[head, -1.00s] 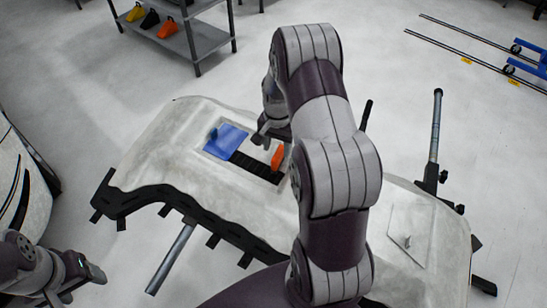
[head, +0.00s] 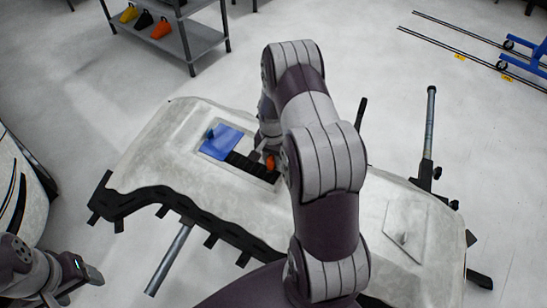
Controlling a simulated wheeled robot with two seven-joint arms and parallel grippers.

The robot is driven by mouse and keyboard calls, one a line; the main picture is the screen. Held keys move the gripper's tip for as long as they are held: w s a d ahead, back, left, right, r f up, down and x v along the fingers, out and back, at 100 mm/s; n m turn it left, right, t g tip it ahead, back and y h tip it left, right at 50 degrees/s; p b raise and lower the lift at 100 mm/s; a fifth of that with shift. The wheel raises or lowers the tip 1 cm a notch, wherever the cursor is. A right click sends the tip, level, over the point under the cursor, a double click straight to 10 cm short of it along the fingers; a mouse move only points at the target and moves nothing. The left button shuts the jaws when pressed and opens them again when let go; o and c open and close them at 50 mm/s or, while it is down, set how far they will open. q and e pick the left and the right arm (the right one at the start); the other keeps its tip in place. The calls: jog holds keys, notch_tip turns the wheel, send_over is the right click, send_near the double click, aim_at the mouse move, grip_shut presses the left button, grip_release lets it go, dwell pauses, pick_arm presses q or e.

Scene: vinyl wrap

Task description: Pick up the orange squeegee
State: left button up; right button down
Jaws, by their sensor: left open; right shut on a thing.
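The orange squeegee (head: 271,162) is at the right end of the recessed area on the pale wrapped panel (head: 150,150). My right gripper (head: 266,152) is over it and shut on it; the fingers are small and partly hidden by my own arm. I cannot tell whether the squeegee still touches the panel. My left gripper (head: 88,272) is open and empty at the lower left, off the panel.
A blue sheet (head: 221,142) and a black strip (head: 246,163) lie left of the squeegee. A grey shelf (head: 190,42) with yellow, black and orange items stands at the back. Stand posts (head: 430,125) rise at the right.

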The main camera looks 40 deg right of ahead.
jog(key=shift+r, duration=0.1)
jog(key=shift+r, duration=0.35)
jog(key=r, duration=0.2)
jog(key=s+r, duration=0.1)
jog(key=shift+d+r+b, duration=0.2)
jog(key=shift+r+b, duration=0.1)
jog(key=shift+r, duration=0.1)
jog(key=s+d+r, duration=0.3)
jog(key=s+r, duration=0.3)
jog(key=s, duration=0.4)
jog(key=shift+r+b, duration=0.15)
jog(key=shift+b, duration=0.2)
jog(key=c, duration=1.9)
grip_release()
jog(key=shift+s, duration=0.1)
